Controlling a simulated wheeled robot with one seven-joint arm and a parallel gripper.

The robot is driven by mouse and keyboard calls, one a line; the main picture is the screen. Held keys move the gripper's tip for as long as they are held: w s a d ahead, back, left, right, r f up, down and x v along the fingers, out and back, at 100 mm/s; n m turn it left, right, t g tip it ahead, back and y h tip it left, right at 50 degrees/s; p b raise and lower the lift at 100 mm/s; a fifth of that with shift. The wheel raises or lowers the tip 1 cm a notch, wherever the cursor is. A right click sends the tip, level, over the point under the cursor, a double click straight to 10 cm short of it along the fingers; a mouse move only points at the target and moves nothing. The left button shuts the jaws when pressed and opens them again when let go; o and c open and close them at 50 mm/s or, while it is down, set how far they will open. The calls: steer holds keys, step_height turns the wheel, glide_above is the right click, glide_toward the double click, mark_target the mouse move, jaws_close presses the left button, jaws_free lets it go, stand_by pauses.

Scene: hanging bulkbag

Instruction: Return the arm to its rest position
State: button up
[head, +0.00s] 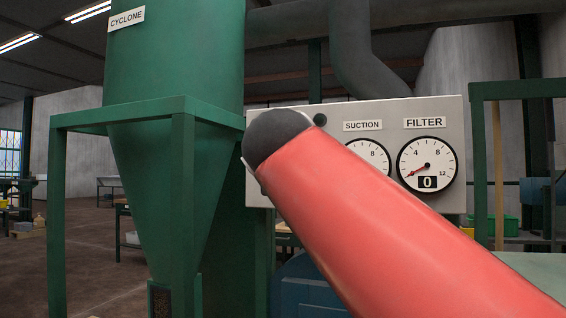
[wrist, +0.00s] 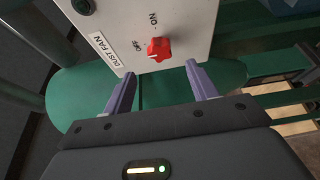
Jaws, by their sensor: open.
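My gripper (wrist: 160,70) shows in the wrist view with its two purple fingers apart and nothing between them. Just beyond the fingertips is a red knob (wrist: 159,49) on a light panel (wrist: 112,25) labelled DUST FAN, with OFF and ON marks. The knob looks clear of both fingers. In the head view, my red arm reaches from the lower right up to the middle. The gripper itself is hidden there.
In the head view a grey gauge panel (head: 400,110) sits behind my arm, with a SUCTION dial partly covered and a FILTER dial (head: 427,160) reading 0. A green cyclone (head: 175,60) on a frame stands left. Open floor (head: 100,250) lies farther left.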

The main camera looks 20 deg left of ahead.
steer(key=d+f+m+g+h, duration=0.5)
steer(key=d+f+m, duration=0.5)
steer(key=d+f, duration=1.15)
steer(key=s+d+f+m+g, duration=0.2)
steer(key=s+d+f+m, duration=0.1)
steer(key=s+f, duration=0.4)
steer(key=s+d+f+m+g, duration=0.2)
steer(key=s+f+m, duration=0.3)
steer(key=f, duration=0.6)
steer(key=s+d+f+m+g, duration=0.2)
steer(key=s+d+f, duration=0.3)
steer(key=s+f, duration=0.3)
steer(key=shift+s+f+m+g+h, duration=0.3)
steer(key=shift+s+f+m, duration=0.15)
steer(key=shift+m, duration=0.45)
steer(key=shift+r, duration=0.1)
steer(key=shift+c, duration=0.6)
